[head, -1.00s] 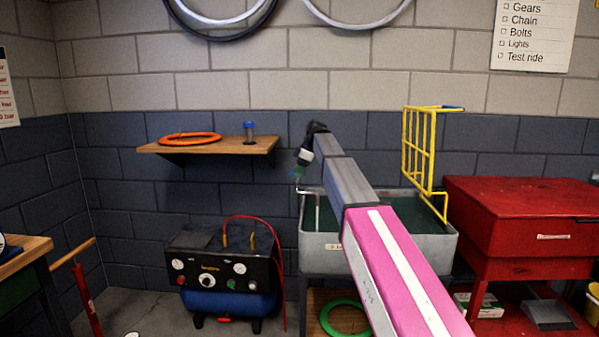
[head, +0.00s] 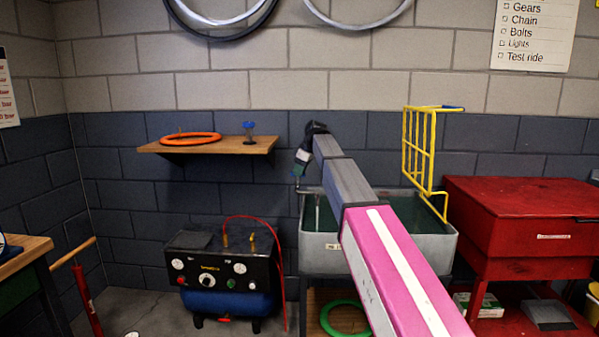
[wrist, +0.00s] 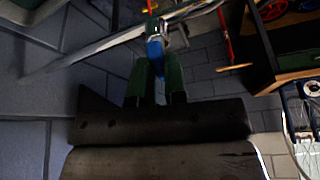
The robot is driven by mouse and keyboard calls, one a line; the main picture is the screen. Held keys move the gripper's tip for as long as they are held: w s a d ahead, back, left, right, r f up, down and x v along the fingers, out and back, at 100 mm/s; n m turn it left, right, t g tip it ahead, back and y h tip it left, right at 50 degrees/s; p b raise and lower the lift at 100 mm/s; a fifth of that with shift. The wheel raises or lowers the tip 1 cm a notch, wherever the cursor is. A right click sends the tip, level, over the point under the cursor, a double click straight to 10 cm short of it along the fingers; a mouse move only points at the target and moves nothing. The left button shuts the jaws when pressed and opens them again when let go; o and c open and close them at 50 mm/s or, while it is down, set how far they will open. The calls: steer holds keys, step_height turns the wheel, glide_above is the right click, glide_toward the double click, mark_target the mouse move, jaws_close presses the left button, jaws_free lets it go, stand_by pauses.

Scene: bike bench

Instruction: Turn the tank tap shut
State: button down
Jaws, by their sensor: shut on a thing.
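The tank (head: 335,246) is a grey basin of dark water against the back wall. Its tap pipe (head: 311,189) stands at the tank's left back corner. In the wrist view the blue tap handle (wrist: 155,52) sits between the green fingertips of my gripper (wrist: 155,80), which is shut on it. The metal pipe (wrist: 176,38) shows just past the handle. In the head view my gripper (head: 297,171) is small at the pipe's top and hides the handle. A thin pale vertical line hangs below the spout; I cannot tell whether it is water.
A yellow wire rack (head: 419,150) stands at the tank's right, beside a red cabinet (head: 520,225). A wooden shelf (head: 215,146) with an orange ring (head: 190,138) is to the left. A black and blue compressor (head: 222,275) with a red hose stands below it.

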steer(key=m, duration=0.1)
steer(key=m+t, duration=0.1)
steer(key=m, duration=0.1)
steer(key=shift+s+m, duration=0.2)
steer(key=shift+m, duration=0.1)
steer(key=m+t+h, duration=0.1)
steer(key=m, duration=0.2)
steer(key=shift+a+m+h, duration=0.15)
steer(key=shift+m+h, duration=0.15)
steer(key=m+t+h, duration=0.1)
steer(key=m, duration=0.3)
steer(key=shift+a, duration=0.15)
steer(key=shift+m+h, duration=0.9)
steer(key=shift+m, duration=1)
steer(key=c, duration=1.2)
jaws_free()
steer(key=shift+o, duration=0.2)
steer(key=shift+r, duration=0.1)
